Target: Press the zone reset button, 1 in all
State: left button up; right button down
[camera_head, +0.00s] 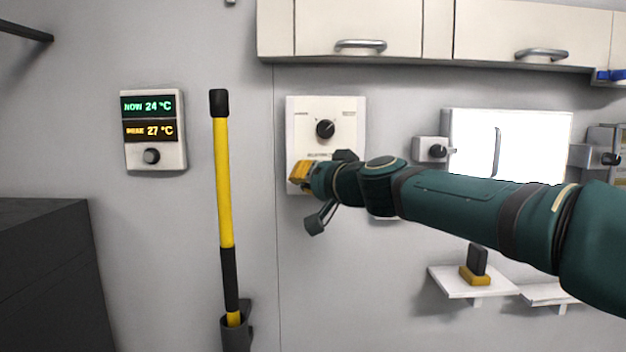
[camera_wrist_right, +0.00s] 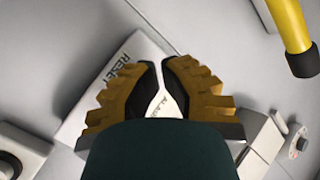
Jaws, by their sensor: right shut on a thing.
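A white wall panel (camera_head: 345,108) with a black round knob (camera_head: 325,129) shows in the head view. My right gripper (camera_head: 300,176) is in front of its lower left part, covering what lies behind. In the right wrist view a white panel (camera_wrist_right: 140,52) bears the word RESET and part of another word. My right gripper (camera_wrist_right: 163,66) is close over this panel, its ochre ribbed fingers nearly together. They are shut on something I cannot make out. No button shows clearly; the fingers may hide it. My left gripper is not in view.
A yellow pole (camera_head: 224,180) with black ends stands in a dark wall holder left of the panel. A temperature display (camera_head: 153,130) is further left. White cabinets (camera_head: 360,28) hang above. A small shelf (camera_head: 455,283) holds a dark and yellow object. A dark cabinet (camera_head: 45,270) stands lower left.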

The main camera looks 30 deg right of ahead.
jog(key=shift+w+d, duration=0.25)
jog(key=shift+w, duration=0.2)
dwell(0.9)
jog(key=shift+s, duration=0.15)
jog(key=shift+s+a, duration=0.5)
jog(key=shift+s, duration=0.15)
jog(key=shift+s+a, duration=0.45)
jog(key=shift+s, duration=0.25)
jog(key=shift+s+a, duration=0.4)
jog(key=shift+s, duration=0.35)
jog(key=shift+s+a, duration=0.45)
jog(key=shift+s, duration=0.25)
